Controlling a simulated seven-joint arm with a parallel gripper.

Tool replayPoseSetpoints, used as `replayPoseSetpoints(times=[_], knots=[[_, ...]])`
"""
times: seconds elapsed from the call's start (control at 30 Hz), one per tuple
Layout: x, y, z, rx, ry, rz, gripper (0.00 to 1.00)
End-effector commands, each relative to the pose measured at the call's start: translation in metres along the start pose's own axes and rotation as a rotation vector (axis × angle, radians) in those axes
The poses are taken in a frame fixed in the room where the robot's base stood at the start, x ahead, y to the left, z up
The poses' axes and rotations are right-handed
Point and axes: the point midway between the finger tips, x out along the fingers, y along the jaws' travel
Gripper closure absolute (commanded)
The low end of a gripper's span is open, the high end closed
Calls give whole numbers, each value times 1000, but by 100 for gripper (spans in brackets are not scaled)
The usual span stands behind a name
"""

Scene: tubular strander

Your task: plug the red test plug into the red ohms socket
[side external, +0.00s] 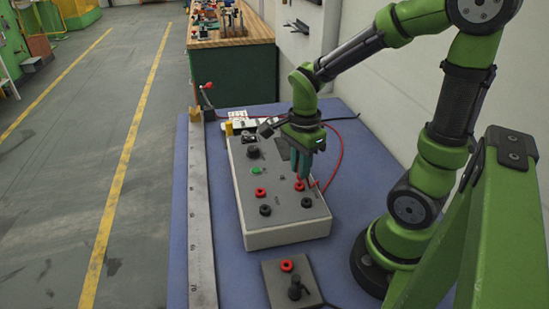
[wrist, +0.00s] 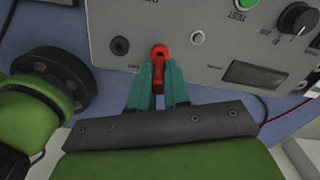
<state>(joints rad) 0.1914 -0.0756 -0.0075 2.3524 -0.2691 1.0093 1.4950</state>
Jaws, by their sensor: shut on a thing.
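My gripper (side external: 301,172) points down over the right part of the grey test box. Its teal fingers are shut on the red test plug (wrist: 158,76), which is upright or nearly so in the side view. The plug's lower end is at a red socket (side external: 299,186) on the box top; in the wrist view the red socket (wrist: 160,50) lies right at the plug's far end. I cannot tell whether the plug is inside it or only touching or just above it. The socket labels are too small to read.
The grey test box (side external: 283,234) has another red socket (side external: 261,191), black sockets (side external: 265,210), a green button (side external: 256,171) and a black knob (side external: 252,152). A red lead (side external: 341,152) loops at its right. A small box (side external: 270,280) stands in front; a long metal bar (side external: 200,235) lies left.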

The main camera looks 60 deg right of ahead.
Motion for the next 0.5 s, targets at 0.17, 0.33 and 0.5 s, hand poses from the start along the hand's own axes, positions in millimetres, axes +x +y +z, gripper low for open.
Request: replayPoseSetpoints(times=[0.17,0.33,0.5], knots=[[4,0,0,0,0,2,100],[9,0,0,0,1,1,100],[13,0,0,1,1,2,100]])
